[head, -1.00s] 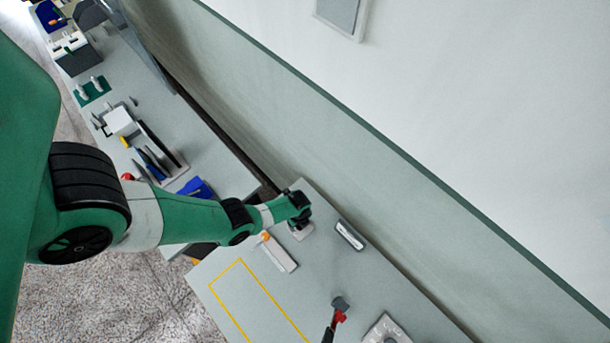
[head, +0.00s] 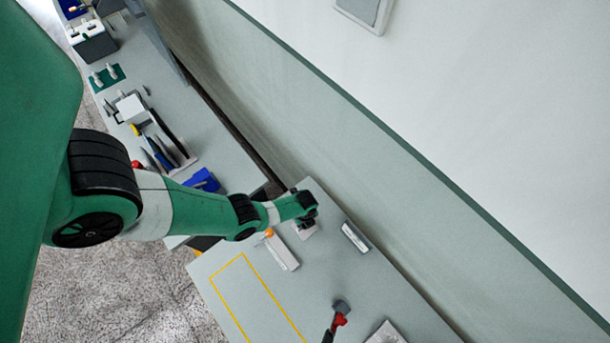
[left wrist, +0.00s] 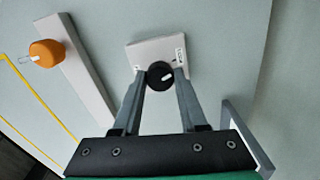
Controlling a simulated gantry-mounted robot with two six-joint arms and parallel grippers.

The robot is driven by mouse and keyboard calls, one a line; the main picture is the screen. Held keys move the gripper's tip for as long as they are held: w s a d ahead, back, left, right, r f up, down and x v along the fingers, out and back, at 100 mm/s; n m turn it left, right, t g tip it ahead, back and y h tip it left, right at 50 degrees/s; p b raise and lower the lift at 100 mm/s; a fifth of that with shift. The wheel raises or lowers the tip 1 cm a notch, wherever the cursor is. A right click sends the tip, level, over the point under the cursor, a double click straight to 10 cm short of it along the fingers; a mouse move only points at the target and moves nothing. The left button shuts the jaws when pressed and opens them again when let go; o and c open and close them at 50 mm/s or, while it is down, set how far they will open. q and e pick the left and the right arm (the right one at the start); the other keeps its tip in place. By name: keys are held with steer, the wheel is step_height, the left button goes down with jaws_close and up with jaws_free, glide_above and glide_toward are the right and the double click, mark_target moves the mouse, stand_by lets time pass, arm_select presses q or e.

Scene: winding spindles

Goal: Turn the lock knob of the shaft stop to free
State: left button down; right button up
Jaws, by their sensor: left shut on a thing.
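The lock knob (left wrist: 160,75) is round and black with a white pointer mark. It sits at the edge of a light grey block (left wrist: 150,51) with small dark markings, seen in the left wrist view. My left gripper (left wrist: 161,78) is shut on the knob, with one finger on each side of it. In the head view my left gripper (head: 306,222) is over the same block (head: 307,233), and my arm mostly hides the knob there. The white mark on the knob points up and right in the left wrist view. My right gripper is not in view.
A grey bar (left wrist: 78,72) with an orange knob (left wrist: 47,53) lies beside the block. A grey-framed plate (head: 355,238) and a red-and-dark handle (head: 339,319) stand on the table. A yellow outline (head: 248,303) marks bare table.

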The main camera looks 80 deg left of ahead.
arm_select(q)
steer(key=shift+n, duration=0.3)
steer(key=n, duration=0.3)
steer(key=shift+n, duration=0.4)
steer(key=n, duration=1.3)
steer(key=shift+n, duration=0.3)
steer(key=n, duration=1.2)
steer(key=shift+n, duration=0.3)
